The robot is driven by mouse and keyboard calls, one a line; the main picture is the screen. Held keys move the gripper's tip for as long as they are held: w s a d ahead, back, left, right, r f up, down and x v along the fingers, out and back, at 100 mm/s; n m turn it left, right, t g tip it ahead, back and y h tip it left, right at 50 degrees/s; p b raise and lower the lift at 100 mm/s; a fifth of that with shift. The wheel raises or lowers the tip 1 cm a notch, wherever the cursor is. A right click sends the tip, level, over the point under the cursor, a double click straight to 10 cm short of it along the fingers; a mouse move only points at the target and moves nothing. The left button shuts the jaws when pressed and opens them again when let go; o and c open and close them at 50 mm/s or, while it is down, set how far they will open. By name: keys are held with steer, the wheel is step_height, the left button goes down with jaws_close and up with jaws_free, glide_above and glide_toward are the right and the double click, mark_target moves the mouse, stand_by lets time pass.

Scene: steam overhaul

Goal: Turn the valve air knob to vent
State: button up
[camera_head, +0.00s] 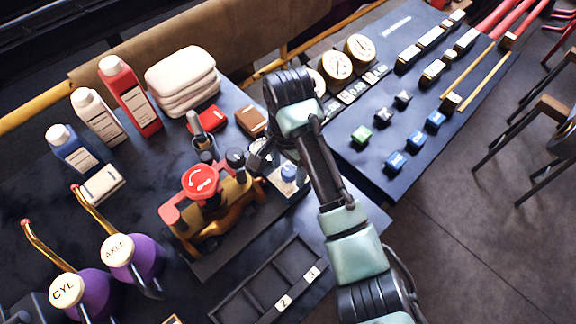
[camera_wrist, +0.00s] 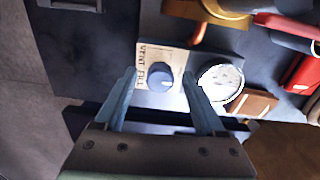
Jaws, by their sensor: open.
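The valve air knob (camera_wrist: 160,77) is a round dark blue knob on a cream plate (camera_wrist: 147,54) lettered VENT and FILL, in the middle of the wrist view. A small pale mark shows on its lower right, but I cannot tell for sure which word it points at. In the wrist view my gripper (camera_wrist: 159,78) is open, one finger on each side of the knob. I cannot tell whether the fingers touch it.
A round white gauge (camera_wrist: 220,82) stands close to the right finger. In the head view, a brass assembly with a red handwheel (camera_head: 201,181) stands left of my gripper. An empty black tray (camera_head: 262,285) lies in front. A blue panel (camera_head: 400,180) with buttons is at the right.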

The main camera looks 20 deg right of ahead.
jaws_close()
steer(key=shift+r+n+p, duration=0.15)
steer(key=shift+n+p, duration=0.15)
steer(key=shift+p, duration=0.4)
steer(key=shift+a+n+p, duration=0.1)
steer(key=shift+n+p, duration=0.2)
steer(key=shift+p, duration=0.15)
steer(key=n+p, duration=0.2)
steer(key=shift+r+p, duration=0.1)
steer(key=shift+p, duration=0.2)
steer(key=n+p, duration=0.2)
steer(key=n, duration=0.2)
steer(key=shift+n+p, duration=0.4)
steer(key=shift+f+n+p, duration=0.2)
steer(key=shift+n+p, duration=0.6)
steer(key=shift+n, duration=1.1)
